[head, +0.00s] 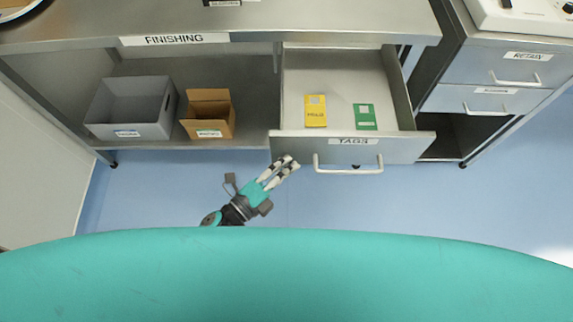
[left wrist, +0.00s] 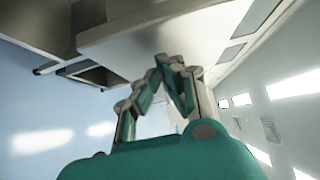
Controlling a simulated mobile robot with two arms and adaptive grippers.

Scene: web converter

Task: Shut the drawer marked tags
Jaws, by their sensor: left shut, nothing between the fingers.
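The drawer marked TAGS (head: 352,147) is pulled open under the steel bench in the head view. Its bar handle (head: 348,170) faces me. A yellow tag (head: 316,111) and a green tag (head: 365,117) lie inside it. My left gripper (head: 288,161) is shut and empty, at the left end of the drawer front, left of the handle. In the left wrist view the closed fingers (left wrist: 170,62) point at a grey metal surface. I cannot tell whether they touch the drawer. My right gripper is not in view.
A grey bin (head: 130,108) and a cardboard box (head: 208,113) stand on the shelf left of the drawer. The bench top (head: 300,22) overhangs the drawer's back. A cabinet with shut drawers (head: 495,98) stands at the right. Blue floor (head: 150,190) is clear in front.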

